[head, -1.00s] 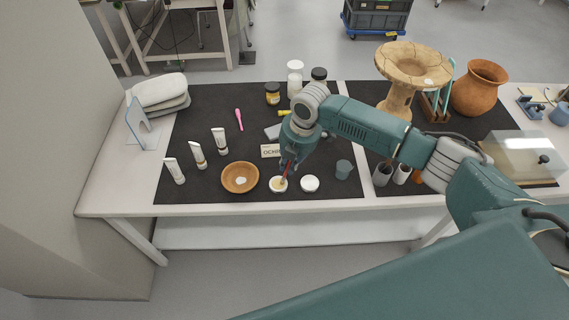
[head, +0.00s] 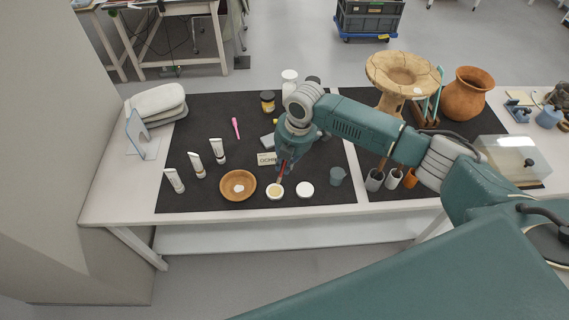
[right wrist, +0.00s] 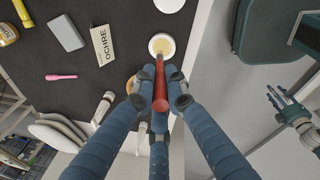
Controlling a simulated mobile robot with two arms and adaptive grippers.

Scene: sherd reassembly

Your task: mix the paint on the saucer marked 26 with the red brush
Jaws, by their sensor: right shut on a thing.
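My right gripper (head: 284,167) is shut on the red brush (right wrist: 160,88), which points down at a small white saucer (head: 275,196). The saucer holds yellow-ochre paint (right wrist: 163,44); it also shows in the right wrist view (right wrist: 151,43). The brush's tip is over or in the paint; I cannot tell if it touches. No number is legible on the saucer. A second white saucer (head: 305,190) lies just to its right. My left gripper (right wrist: 276,97) shows at the right of the right wrist view, away from the table, its fingers apart and empty.
An OCHRE card (right wrist: 103,45) lies behind. A clay vessel (head: 466,94) stands at back right.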

